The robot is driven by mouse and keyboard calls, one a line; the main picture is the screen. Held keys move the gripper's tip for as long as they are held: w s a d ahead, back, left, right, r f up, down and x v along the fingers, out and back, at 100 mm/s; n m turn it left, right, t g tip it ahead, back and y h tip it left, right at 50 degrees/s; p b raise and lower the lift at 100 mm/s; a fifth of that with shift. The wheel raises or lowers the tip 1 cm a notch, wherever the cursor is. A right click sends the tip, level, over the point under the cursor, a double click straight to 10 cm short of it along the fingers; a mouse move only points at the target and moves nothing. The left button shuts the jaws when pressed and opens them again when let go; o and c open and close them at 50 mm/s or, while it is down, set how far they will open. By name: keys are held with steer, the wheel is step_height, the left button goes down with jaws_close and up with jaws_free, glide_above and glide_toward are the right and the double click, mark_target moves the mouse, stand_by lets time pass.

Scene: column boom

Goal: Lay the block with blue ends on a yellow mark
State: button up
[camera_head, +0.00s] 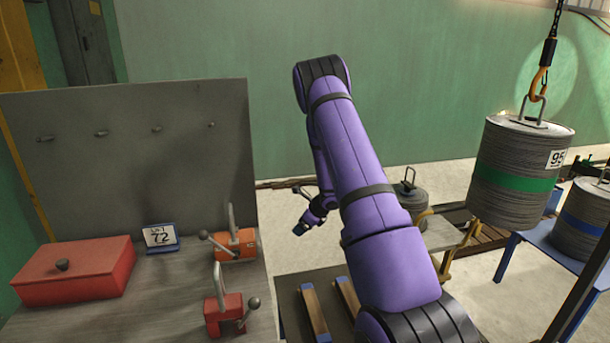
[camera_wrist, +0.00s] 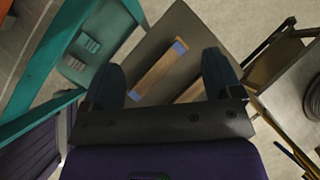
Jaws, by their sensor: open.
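A wooden block with a blue patch near each end (camera_wrist: 157,71) lies slantwise on a dark grey board (camera_wrist: 145,48) in the wrist view. My gripper (camera_wrist: 163,64) is open. Its two dark blue fingers stand wide apart on either side of the block in the picture, with nothing held between them; I cannot tell the height above it. A second wooden bar (camera_wrist: 191,92) shows partly behind my right finger. In the head view my gripper (camera_head: 303,222) is small and partly hidden by my purple arm. I cannot make out a yellow mark for certain.
Two wooden bars (camera_head: 314,310) lie on the dark board in the head view. A grey bench (camera_head: 150,318) with a red box (camera_head: 75,270) and clamps (camera_head: 235,243) stands left. A green-banded weight stack (camera_head: 520,170) hangs from a hook at right.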

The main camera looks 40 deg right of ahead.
steer(key=a+r+n+y, duration=0.1)
steer(key=a+r+n, duration=0.2)
steer(key=a+r, duration=0.4)
steer(key=a+r+n+y, duration=0.1)
steer(key=a+r+n, duration=0.3)
steer(key=r, duration=0.5)
steer(key=s+a+r+n+g+y, duration=0.1)
steer(key=s+a+r+n, duration=0.25)
steer(key=a+r, duration=0.3)
steer(key=s+a+r+n+g, duration=0.1)
steer(key=s+a+r+n, duration=0.25)
steer(key=a+r, duration=0.35)
steer(key=s+a+r+n+g+h, duration=0.1)
steer(key=s+a+r+n, duration=0.35)
steer(key=s, duration=0.25)
steer(key=s+a+r+n, duration=0.3)
steer(key=s+r+n, duration=0.2)
steer(key=s, duration=0.2)
steer(key=s+r+n+t+h, duration=0.1)
steer(key=s+n+h, duration=0.3)
steer(key=s, duration=1)
steer(key=r+n, duration=0.1)
steer(key=n, duration=0.2)
steer(key=shift+s, duration=0.3)
